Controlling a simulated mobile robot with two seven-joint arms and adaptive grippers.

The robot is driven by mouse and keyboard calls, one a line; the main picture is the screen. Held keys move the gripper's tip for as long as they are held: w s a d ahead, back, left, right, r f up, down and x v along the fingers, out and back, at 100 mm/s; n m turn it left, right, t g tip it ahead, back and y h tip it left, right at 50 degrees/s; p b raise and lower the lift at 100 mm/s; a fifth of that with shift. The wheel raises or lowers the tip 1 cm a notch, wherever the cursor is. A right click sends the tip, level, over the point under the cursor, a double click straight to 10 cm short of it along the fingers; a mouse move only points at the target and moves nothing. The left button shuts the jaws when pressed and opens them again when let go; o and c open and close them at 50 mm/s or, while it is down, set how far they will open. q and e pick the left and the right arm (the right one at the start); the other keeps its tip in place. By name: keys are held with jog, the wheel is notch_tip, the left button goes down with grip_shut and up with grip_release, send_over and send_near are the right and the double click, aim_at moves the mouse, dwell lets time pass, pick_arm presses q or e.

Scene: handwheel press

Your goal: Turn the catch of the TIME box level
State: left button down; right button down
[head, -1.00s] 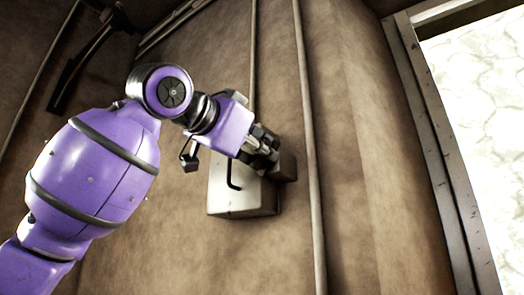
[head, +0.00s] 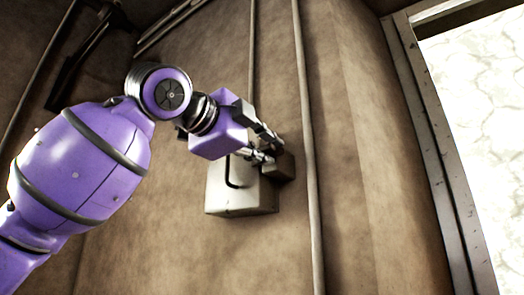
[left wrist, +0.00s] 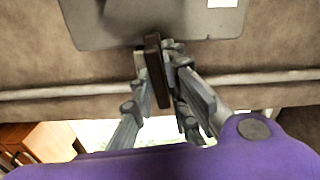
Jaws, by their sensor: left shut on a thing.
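The grey box (head: 240,195) is fixed to the brown wall, with a dark curved handle (head: 232,175) on its face. No lettering is readable on it. A dark block-like catch (head: 283,168) sits at its right side. My left gripper (head: 270,146) is at the catch, its fingers partly covering it. In the left wrist view the box (left wrist: 150,25) fills the top, and the dark bar of the catch (left wrist: 156,72) stands between the fingers of my left gripper (left wrist: 160,62), which is shut on it. The bar looks nearly square to the box's edge, slightly tilted. My right gripper is not seen.
A vertical pipe (head: 310,180) runs down the wall just right of the box. A bright opening with a metal frame (head: 440,150) is farther right. A dark bracket-like fixture (head: 80,55) is at upper left. The wall below the box is clear.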

pick_arm(q)
jog(key=shift+f+m, duration=0.1)
jog(key=shift+m, duration=0.6)
jog(key=c, duration=1.8)
grip_release()
jog(key=shift+s, duration=0.1)
jog(key=v, duration=1.2)
